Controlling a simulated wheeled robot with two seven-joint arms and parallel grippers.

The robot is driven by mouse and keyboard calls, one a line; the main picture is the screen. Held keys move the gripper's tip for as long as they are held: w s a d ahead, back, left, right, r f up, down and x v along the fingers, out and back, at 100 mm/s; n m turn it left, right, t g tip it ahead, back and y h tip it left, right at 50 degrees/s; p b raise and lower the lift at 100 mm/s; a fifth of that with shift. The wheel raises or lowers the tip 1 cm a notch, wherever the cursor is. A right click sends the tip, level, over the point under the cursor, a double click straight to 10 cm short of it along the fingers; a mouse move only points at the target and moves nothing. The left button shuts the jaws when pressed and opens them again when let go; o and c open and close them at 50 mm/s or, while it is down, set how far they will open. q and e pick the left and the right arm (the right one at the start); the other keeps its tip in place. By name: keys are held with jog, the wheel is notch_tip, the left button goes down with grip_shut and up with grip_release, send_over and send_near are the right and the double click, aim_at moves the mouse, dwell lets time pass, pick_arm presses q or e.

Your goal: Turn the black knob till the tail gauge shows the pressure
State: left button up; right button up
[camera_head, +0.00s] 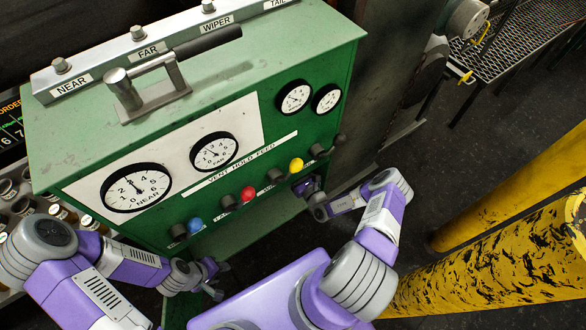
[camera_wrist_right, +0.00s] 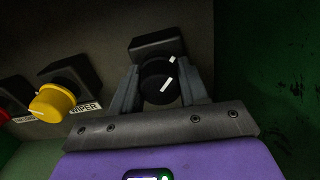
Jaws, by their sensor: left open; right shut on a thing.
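The black knob (camera_wrist_right: 158,84) has a white pointer mark and sits between the fingers of my right gripper (camera_wrist_right: 160,92), which is shut on it. In the head view my right gripper (camera_head: 311,187) is at the lower right of the green cabinet's front, partly in shadow, and its grip is hard to see. Two small white dials, the left one (camera_head: 295,97) and the right one (camera_head: 327,98), sit at the front's upper right; their labels and needles are too small to read. My left gripper (camera_head: 216,281) is open and empty, below the cabinet's front.
The green cabinet (camera_head: 330,45) carries NEAR (camera_head: 136,188) and FAR (camera_head: 213,152) dials. Yellow posts (camera_head: 500,255) stand at right.

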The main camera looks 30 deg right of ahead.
jog(key=n+p, duration=0.2)
jog(key=n, duration=0.2)
jog(key=shift+r, duration=0.1)
jog(key=shift+n+p, duration=1.2)
jog(key=shift+n, duration=0.8)
jog(key=o, duration=1.1)
jog(key=shift+c, duration=0.2)
jog(key=s+p, duration=0.1)
jog(key=s, duration=0.6)
jog(key=shift+s+d, duration=0.25)
jog(key=shift+s, duration=0.1)
